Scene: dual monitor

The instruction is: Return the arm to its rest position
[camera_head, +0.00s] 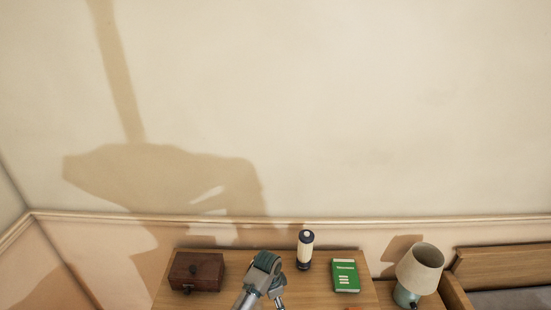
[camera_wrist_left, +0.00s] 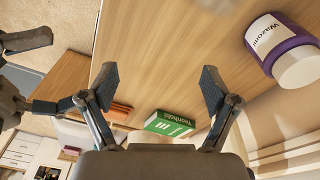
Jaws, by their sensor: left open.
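My left gripper (camera_wrist_left: 160,87) is open in the left wrist view, its two dark fingers wide apart with nothing between them.
A white-and-dark bottle (camera_head: 305,250) stands upright on the desk, with a green book (camera_head: 345,276) to its right. A dark wooden box (camera_head: 196,271) is at the left. A lamp (camera_head: 420,268) stands right of the desk. The wall (camera_head: 350,120) is behind.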

